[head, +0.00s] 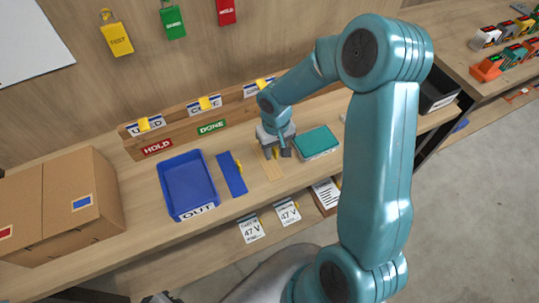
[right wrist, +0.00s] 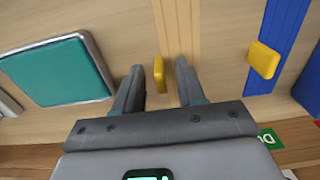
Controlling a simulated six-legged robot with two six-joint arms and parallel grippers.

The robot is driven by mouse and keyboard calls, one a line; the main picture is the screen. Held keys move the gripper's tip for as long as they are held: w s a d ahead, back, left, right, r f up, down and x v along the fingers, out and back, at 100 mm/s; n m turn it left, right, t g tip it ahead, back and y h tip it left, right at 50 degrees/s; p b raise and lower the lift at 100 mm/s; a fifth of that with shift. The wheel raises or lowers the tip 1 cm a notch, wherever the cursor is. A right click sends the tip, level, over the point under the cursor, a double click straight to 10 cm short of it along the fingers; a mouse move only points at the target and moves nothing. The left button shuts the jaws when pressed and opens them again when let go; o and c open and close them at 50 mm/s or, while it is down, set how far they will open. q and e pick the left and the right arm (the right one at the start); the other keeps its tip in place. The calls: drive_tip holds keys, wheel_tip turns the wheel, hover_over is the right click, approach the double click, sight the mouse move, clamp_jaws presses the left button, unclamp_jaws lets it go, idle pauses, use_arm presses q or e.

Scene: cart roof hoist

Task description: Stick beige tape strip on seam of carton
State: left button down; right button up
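The beige tape strip (head: 271,170) lies on the bench below my right gripper (head: 279,152). In the right wrist view the strip (right wrist: 177,25) runs away from me, with a yellow tab (right wrist: 159,74) at its near end. My right gripper (right wrist: 160,92) is open, one finger on each side of the tab, with gaps showing. The brown closed carton (head: 75,185) stands at the left of the bench, its seam running along the top between two panels. A small dark part at the bottom edge of the head view seems to be my left gripper (head: 157,298), mostly cut off.
A blue strip (head: 230,178) with a yellow tab lies left of the beige one. Beyond it is a blue OUT tray (head: 190,212). A teal-topped box (head: 318,141) sits close on the right. A wooden rack with labels (head: 180,132) stands behind.

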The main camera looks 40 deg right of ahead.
sight(275, 149)
drive_tip(key=shift+w, duration=0.1)
clamp_jaws()
wheel_tip(275, 149, up, 20)
idle(0.5)
